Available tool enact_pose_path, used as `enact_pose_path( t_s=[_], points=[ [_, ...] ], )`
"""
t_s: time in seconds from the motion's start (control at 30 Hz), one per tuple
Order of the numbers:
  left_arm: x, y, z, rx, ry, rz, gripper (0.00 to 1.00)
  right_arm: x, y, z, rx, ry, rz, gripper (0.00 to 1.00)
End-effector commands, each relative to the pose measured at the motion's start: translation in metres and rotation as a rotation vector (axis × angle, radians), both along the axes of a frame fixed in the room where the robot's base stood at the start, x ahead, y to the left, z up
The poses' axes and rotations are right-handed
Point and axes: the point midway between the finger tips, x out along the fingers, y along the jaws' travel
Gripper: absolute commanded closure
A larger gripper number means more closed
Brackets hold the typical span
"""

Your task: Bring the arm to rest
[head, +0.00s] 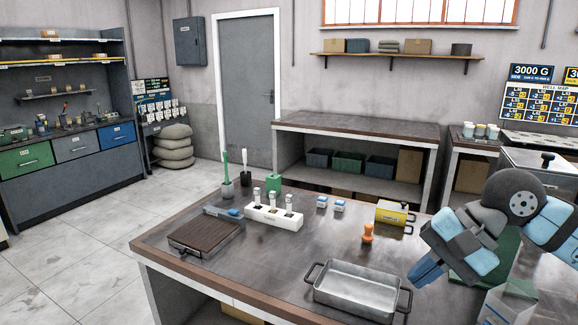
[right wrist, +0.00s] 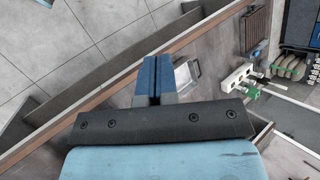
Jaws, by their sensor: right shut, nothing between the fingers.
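My right arm comes in from the right in the head view, with blue and grey links. My right gripper (head: 424,274) is over the right part of the workbench, just right of the metal tray (head: 350,292). In the right wrist view its blue fingers (right wrist: 158,72) are together with nothing between them. The tray (right wrist: 184,76) shows partly behind the fingers there. My left gripper is in neither view.
A grey-green case stands at the right. The floor (head: 75,260) on the left is clear.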

Motion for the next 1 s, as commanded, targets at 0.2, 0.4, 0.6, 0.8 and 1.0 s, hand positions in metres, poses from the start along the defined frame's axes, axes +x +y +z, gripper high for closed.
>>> enact_pose_path(
  t_s=[0.2,0.4,0.6,0.8,1.0],
  points=[
    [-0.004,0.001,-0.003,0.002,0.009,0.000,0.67,-0.021,0.084,-0.026,0.603,0.579,-0.155,1.00],
    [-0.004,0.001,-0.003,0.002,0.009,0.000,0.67,-0.011,0.109,-0.040,1.085,1.229,-0.398,1.00],
    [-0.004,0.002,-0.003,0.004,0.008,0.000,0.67,0.016,0.094,-0.098,1.508,1.950,-0.705,1.00],
    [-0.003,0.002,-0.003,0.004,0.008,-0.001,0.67,0.014,0.062,-0.218,-1.543,-2.198,0.858,1.00],
    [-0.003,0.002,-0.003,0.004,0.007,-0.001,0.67,-0.042,0.045,-0.341,-1.095,-1.631,0.670,1.00]
  ],
)
